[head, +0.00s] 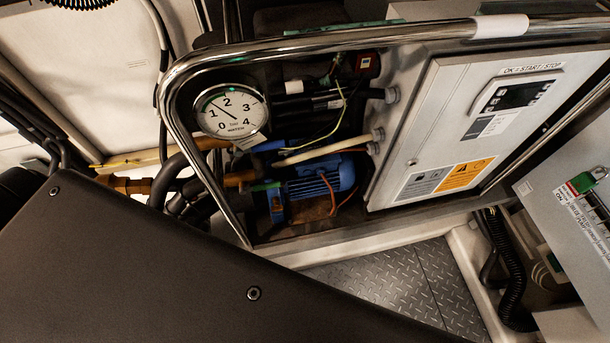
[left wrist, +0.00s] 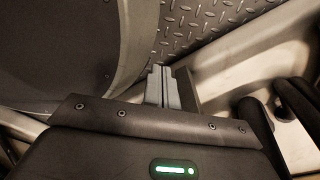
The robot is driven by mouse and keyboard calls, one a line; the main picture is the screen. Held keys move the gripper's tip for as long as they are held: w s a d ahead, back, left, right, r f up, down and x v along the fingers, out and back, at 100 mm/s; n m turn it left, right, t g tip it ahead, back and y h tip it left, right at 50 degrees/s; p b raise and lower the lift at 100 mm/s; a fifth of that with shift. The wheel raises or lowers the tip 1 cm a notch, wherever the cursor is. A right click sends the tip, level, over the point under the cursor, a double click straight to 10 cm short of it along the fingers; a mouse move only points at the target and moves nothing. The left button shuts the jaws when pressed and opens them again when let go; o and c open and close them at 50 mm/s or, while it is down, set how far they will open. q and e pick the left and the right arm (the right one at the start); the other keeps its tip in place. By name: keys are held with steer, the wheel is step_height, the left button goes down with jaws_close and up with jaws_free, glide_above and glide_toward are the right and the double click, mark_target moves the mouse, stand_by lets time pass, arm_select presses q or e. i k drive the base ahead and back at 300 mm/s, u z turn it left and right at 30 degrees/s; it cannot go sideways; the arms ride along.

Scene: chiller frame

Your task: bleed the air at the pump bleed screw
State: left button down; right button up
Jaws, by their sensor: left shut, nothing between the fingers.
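The blue pump motor (head: 322,176) sits low inside the chiller frame in the head view, with brass and dark pipework at its left. I cannot make out the bleed screw. A round pressure gauge (head: 231,111) hangs above and left of the pump, marked 0 to 4, its needle near 1. My left gripper (left wrist: 163,72) shows in the left wrist view, fingers shut together with nothing between them, over the treadplate floor and a pale frame edge. It is not seen in the head view, and the pump is not seen in the wrist view. My right gripper is in neither view.
A bent chrome rail (head: 330,43) runs around the gauge and pump opening. A control cabinet (head: 455,120) stands right of the pump.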

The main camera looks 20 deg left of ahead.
mark_target(277, 207)
steer(key=z, duration=0.1)
steer(key=k, duration=0.6)
steer(key=u, duration=0.75)
steer(key=i, duration=0.55)
steer(key=u, duration=1.85)
steer(key=k, duration=1.9)
steer(key=z, duration=1.95)
